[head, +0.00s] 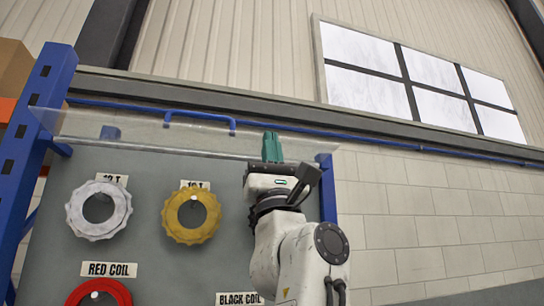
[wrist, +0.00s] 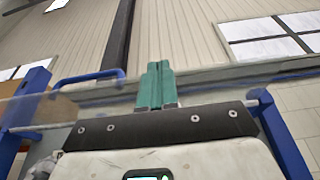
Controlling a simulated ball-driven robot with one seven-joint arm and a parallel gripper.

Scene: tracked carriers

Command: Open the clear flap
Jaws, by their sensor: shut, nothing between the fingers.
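The clear flap (head: 75,125) is a see-through panel along the top of the grey board, above a thin grey rod. It also shows in the wrist view (wrist: 215,84). Its blue bar handle (head: 200,116) sits at its upper edge, left of my gripper, and shows left of the fingers in the wrist view (wrist: 88,77). My gripper (head: 272,147) points up, its teal fingers (wrist: 156,84) together and empty. The fingers overlap the flap's right part in the head view; I cannot tell whether they touch it. They are apart from the handle.
The grey board (head: 150,235) holds a white ring (head: 75,222), a yellow ring (head: 166,222) and a red ring (head: 76,297) under labels. Blue posts (head: 40,120) flank it. A pale block wall (head: 430,210) lies to the right. Space above the flap looks clear.

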